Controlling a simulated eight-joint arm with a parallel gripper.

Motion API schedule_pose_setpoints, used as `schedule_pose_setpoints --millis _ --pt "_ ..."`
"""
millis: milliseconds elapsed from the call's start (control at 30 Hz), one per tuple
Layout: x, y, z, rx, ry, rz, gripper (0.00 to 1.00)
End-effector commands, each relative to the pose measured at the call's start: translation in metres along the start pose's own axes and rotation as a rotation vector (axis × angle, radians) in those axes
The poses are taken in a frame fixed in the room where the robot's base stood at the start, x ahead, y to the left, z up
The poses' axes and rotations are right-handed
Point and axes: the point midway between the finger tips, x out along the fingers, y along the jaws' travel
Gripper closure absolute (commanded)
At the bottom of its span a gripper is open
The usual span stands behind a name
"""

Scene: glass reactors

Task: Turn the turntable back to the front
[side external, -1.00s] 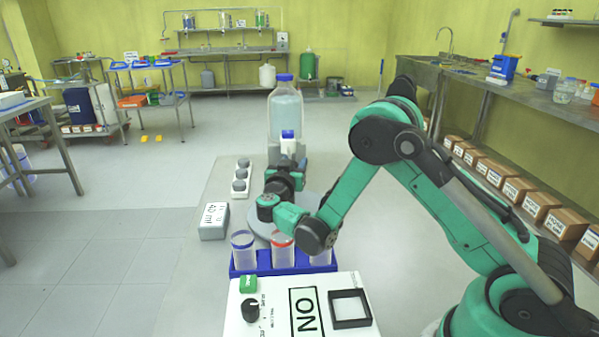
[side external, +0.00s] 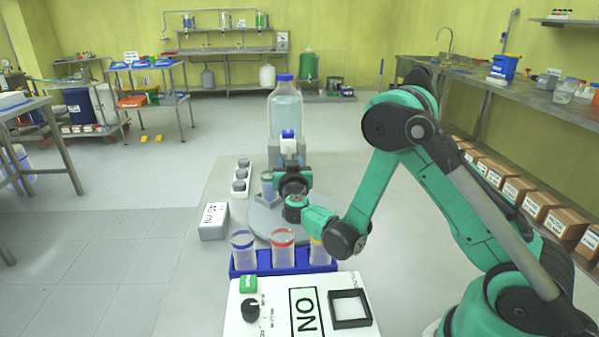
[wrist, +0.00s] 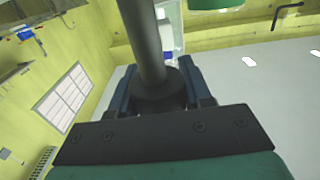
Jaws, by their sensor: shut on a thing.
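The turntable (side external: 263,222) is a flat grey disc in the middle of the bench in the side view, partly covered by my arm. A small clear vessel with a grey holder (side external: 267,188) stands at its far left part. My gripper (side external: 294,166) is over the disc's far part, in front of the dispenser. The wrist view shows my gripper (wrist: 163,90) with its blue-grey fingers shut on a dark upright post (wrist: 150,45) with a wider round foot. Where the post meets the turntable is hidden.
A large bottle with a blue cap (side external: 286,110) stands behind the turntable. A blue rack (side external: 243,267) with several clear tubes and a white switch box (side external: 280,310) stand in front. A grey block (side external: 213,222) and a white strip with grey knobs (side external: 241,178) lie left.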

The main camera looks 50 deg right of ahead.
Motion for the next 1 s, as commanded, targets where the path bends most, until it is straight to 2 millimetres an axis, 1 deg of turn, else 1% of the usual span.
schedule_pose_setpoints --millis 400,433,467,500,533,867,1000 --pt "-0.0007 -0.0002 0.0001 0.001 -0.001 -0.005 1.0" --pt "-0.0007 -0.0002 0.0001 0.001 -0.001 -0.005 0.54" --pt "-0.0007 -0.0002 0.0001 0.001 -0.001 -0.004 0.45" --pt "-0.0006 -0.0001 0.0001 0.001 -0.001 -0.004 0.34" --pt "-0.0006 -0.0001 0.0001 0.001 -0.001 -0.004 0.26" --pt "-0.0001 -0.0001 -0.0008 0.0 0.0 -0.004 0.26" --pt "0.0001 -0.0002 -0.009 0.0 0.0 -0.004 0.26"
